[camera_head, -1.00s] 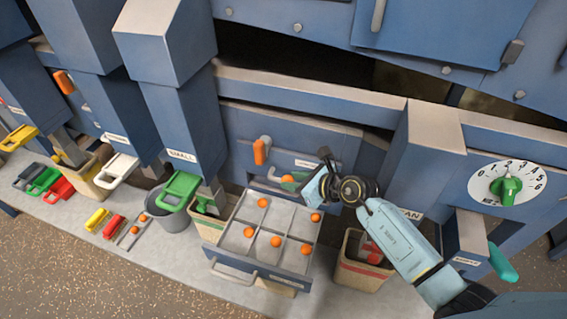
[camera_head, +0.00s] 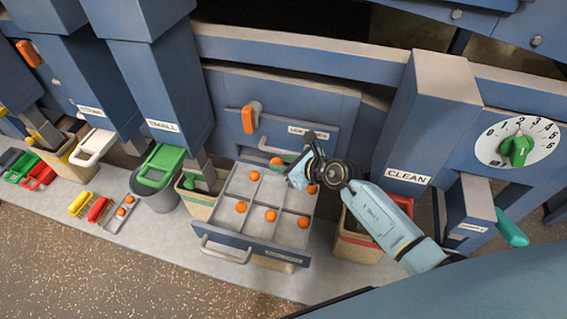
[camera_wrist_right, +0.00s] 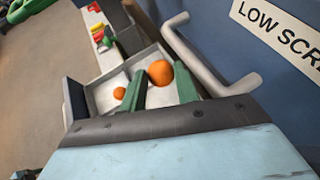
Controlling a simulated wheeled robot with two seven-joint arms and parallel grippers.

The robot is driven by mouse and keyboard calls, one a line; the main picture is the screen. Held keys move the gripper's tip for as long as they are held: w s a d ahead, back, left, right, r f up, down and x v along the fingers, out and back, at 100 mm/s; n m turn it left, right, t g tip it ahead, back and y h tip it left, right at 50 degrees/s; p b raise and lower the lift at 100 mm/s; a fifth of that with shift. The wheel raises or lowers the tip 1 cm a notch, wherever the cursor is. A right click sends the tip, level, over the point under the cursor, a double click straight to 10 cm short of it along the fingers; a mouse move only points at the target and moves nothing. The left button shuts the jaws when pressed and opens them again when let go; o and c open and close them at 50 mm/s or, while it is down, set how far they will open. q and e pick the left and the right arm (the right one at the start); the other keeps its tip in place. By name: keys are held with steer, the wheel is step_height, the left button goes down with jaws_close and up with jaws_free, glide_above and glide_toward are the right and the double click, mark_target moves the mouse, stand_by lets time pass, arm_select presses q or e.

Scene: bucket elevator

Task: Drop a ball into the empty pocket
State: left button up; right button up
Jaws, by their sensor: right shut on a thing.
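My right gripper (camera_head: 283,161) is shut on an orange ball (camera_head: 277,161), which shows between the two green fingers in the right wrist view (camera_wrist_right: 160,72). The ball is held up near the back edge of the pulled-out grey divided drawer (camera_head: 222,216), in front of the upper handle. The pockets hold several orange balls, such as one at the back left (camera_head: 254,176) and one at the front middle (camera_head: 270,215). The back middle pocket (camera_head: 277,190) appears empty, though my gripper partly covers that area. My left gripper is out of view.
A blue panel with an orange handle (camera_head: 250,117) stands behind the drawer. Bins flank it, including a tan bin (camera_head: 353,246) on the right. A "CLEAN" post (camera_head: 408,177), a dial (camera_head: 518,143) and a teal lever (camera_head: 511,228) are farther right.

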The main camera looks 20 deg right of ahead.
steer(key=shift+f, duration=0.2)
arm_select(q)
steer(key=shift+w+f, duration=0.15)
arm_select(e)
steer(key=o, duration=1)
steer(key=shift+c, duration=0.2)
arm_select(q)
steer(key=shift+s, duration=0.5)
arm_select(e)
steer(key=shift+o, duration=0.4)
steer(key=shift+r, duration=0.1)
steer(key=shift+w+d, duration=0.1)
arm_select(q)
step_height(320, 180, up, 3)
steer(key=p, duration=0.3)
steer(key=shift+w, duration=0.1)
arm_select(e)
step_height(320, 180, up, 10)
steer(key=shift+a, duration=0.25)
